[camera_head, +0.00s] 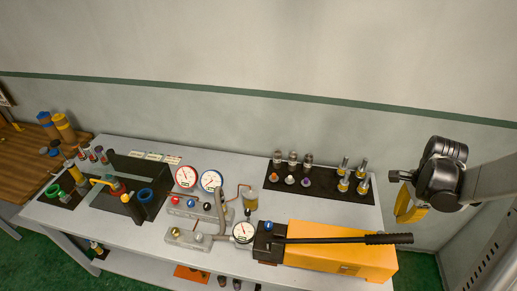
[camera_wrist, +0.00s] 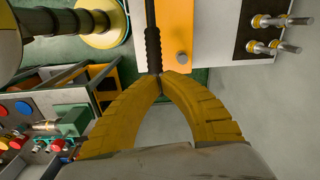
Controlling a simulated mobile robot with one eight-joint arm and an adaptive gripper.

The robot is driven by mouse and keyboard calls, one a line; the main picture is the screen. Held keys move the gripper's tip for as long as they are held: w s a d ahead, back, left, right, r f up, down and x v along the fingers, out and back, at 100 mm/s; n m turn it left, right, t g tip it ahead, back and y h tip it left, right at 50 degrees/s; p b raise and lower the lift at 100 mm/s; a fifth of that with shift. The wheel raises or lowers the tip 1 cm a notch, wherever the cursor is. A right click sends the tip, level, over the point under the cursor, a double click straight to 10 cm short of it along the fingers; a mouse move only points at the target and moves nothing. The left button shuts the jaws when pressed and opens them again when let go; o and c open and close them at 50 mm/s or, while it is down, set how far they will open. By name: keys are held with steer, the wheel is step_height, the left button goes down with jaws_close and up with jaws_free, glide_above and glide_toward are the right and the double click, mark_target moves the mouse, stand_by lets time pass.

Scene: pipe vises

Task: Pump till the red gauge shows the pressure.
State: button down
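The red-rimmed gauge (camera_head: 186,177) stands on the bench beside a blue-rimmed gauge (camera_head: 211,181); its reading is too small to tell. A third, white-faced gauge (camera_head: 243,232) sits by the orange hand pump (camera_head: 345,259). The pump's black lever (camera_head: 340,239) lies nearly level, with its ribbed grip at the right end. My gripper (camera_head: 400,220) hangs above and slightly behind that grip. In the wrist view, the yellow fingertips (camera_wrist: 161,76) meet, with nothing visible between them. The lever grip (camera_wrist: 153,48) ends just beyond the tips; contact cannot be told.
A dark tray (camera_head: 320,184) with fittings lies behind the pump. A manifold with coloured knobs (camera_head: 190,203) stands under the gauges. A dark vise base (camera_head: 125,183) is farther left, beside a wooden table (camera_head: 25,150). Right of the bench is open floor.

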mark_target(397, 236)
steer(key=shift+s+d+r+m+p, duration=0.1)
steer(key=shift+s+d+m+p, duration=0.2)
steer(key=shift+d, duration=0.3)
steer(key=shift+s+d+r+m+p, duration=0.15)
steer(key=shift+s+d+m, duration=0.25)
steer(key=shift+d, duration=0.2)
steer(key=shift+f, duration=0.3)
steer(key=shift+a+f+b, duration=0.15)
steer(key=shift+f+b, duration=0.3)
steer(key=shift+f, duration=0.05)
steer(key=shift+f+b, duration=1.75)
steer(key=shift+f, duration=1.4)
steer(key=f+b, duration=0.1)
steer(key=d+f+b, duration=0.1)
steer(key=f+b, duration=0.3)
steer(key=shift+s+d+f, duration=0.15)
steer(key=shift+d+f, duration=0.05)
steer(key=shift+d, duration=0.1)
steer(key=f+b, duration=0.2)
steer(key=d+f+b, duration=0.1)
steer(key=f+b, duration=0.1)
steer(key=b, duration=0.1)
steer(key=shift+s+f, duration=0.1)
steer(key=shift+f, duration=0.3)
